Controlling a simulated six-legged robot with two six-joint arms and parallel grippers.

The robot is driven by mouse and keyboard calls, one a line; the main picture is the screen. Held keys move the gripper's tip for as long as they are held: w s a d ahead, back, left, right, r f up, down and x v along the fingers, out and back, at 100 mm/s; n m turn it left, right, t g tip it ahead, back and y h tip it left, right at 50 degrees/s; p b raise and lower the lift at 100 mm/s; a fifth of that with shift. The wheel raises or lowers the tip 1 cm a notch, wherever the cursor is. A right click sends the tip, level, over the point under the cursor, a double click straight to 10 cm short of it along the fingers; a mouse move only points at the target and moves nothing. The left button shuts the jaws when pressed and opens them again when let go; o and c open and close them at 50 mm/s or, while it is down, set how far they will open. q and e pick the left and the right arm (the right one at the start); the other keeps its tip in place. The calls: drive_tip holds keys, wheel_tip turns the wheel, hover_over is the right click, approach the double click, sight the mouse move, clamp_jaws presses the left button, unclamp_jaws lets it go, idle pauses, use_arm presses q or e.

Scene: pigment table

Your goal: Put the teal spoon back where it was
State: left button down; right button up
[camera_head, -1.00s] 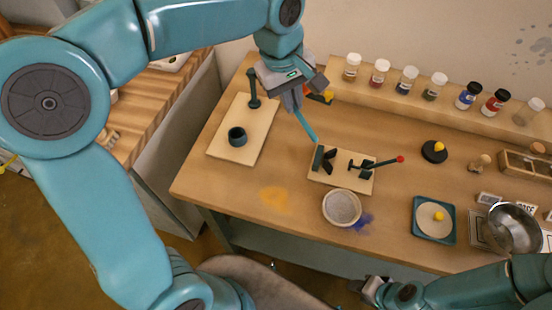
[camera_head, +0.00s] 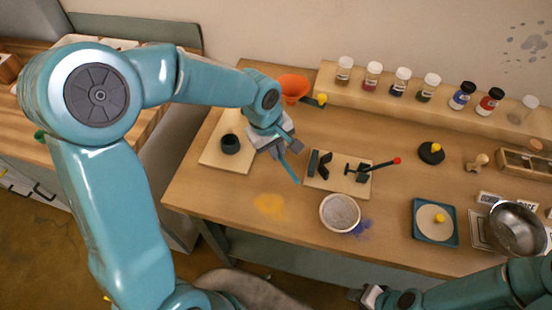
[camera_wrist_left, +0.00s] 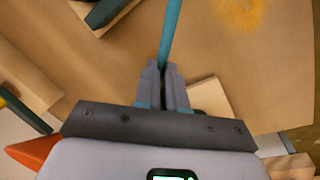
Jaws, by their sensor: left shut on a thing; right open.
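The teal spoon (camera_head: 290,171) is a thin teal rod held in my left gripper (camera_head: 280,150). It points down and to the right above the table, just left of the clamp board. In the left wrist view the spoon (camera_wrist_left: 170,32) runs up out of the closed fingers of the left gripper (camera_wrist_left: 168,78); its far end is out of frame. A dark cup (camera_head: 230,144) stands on a pale board (camera_head: 212,160) left of the gripper; the arm hides part of that board. My right gripper (camera_head: 369,296) is low in the head view, off the table's front edge, open.
A board with black clamps (camera_head: 340,184) and a red-tipped lever lies right of the spoon. A pale bowl (camera_head: 340,212) is in front of it. An orange funnel (camera_head: 293,86) stands behind the arm. Jars line the back shelf (camera_head: 440,108). Bare table surrounds the yellow stain (camera_head: 269,206).

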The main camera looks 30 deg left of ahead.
sight(278, 167)
use_arm(q)
wheel_tip(278, 167, down, 5)
drive_tip(key=shift+r, duration=0.1)
idle(0.3)
drive_tip(key=shift+f+b, duration=0.2)
drive_tip(key=shift+b, duration=0.1)
drive_tip(key=c, duration=1.2)
unclamp_jaws()
drive_tip(key=r, duration=0.4)
drive_tip(key=s+a+r, duration=0.1)
drive_tip(key=r, duration=0.3)
drive_tip(key=s+r, duration=0.1)
drive_tip(key=r, duration=0.3)
drive_tip(key=shift+a+r, duration=0.15)
